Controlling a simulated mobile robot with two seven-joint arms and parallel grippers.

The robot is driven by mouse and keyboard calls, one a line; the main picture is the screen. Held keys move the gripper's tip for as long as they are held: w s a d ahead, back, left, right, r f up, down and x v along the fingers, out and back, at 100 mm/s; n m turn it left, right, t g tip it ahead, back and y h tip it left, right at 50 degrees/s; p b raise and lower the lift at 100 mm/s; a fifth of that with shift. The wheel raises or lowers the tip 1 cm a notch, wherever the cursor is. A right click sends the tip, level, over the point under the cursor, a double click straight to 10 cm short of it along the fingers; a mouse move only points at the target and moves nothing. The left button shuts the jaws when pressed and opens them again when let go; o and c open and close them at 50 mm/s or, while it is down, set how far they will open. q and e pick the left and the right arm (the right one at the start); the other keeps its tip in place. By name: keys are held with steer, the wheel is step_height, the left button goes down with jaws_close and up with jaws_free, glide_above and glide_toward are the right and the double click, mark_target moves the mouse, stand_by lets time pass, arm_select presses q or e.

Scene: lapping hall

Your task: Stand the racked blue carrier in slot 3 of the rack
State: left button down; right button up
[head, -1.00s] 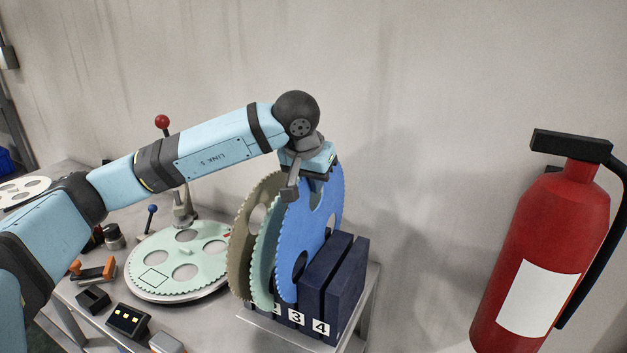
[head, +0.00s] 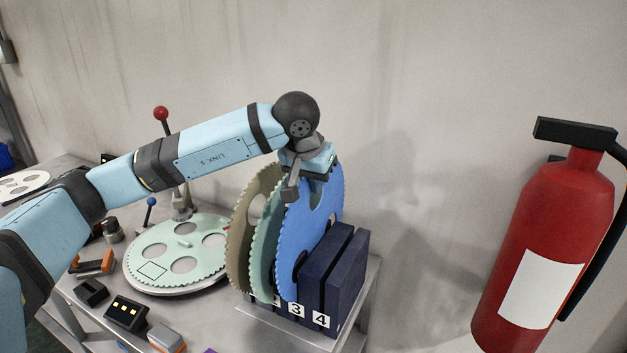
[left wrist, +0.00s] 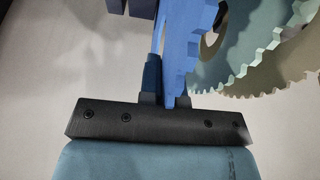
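The blue carrier (head: 292,250), a toothed disc with round holes, stands upright at the rack (head: 345,270). Its lower edge is just above the "3" label, between the teal disc and the dark dividers. I cannot tell whether its bottom touches the slot floor. My left gripper (head: 309,180) holds its top rim from above. In the left wrist view, the fingers (left wrist: 168,85) lie on either side of the blue carrier (left wrist: 178,45) and look shut on it. My right gripper is not in view.
A teal disc (head: 263,265) and a tan disc (head: 238,255) stand in the rack to the left. A pale green plate (head: 165,280) lies left of the rack, with a red-knobbed lever (head: 160,113) behind. A fire extinguisher (head: 545,210) is at right.

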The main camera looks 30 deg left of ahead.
arm_select(q)
steer(key=shift+f+b, duration=0.35)
steer(key=shift+f, duration=0.15)
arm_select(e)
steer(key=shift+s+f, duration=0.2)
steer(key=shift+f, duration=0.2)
arm_select(q)
steer(key=shift+f+b, duration=0.65)
steer(key=shift+f, duration=0.25)
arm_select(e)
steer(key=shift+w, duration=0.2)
arm_select(q)
steer(key=shift+f, duration=0.3)
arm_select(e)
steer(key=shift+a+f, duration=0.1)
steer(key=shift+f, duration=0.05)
arm_select(q)
steer(key=c, duration=1.2)
jaws_free()
steer(key=shift+c, duration=0.2)
steer(key=v, duration=1.4)
steer(key=shift+d, duration=0.1)
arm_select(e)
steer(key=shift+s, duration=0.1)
arm_select(q)
steer(key=shift+f, duration=0.1)
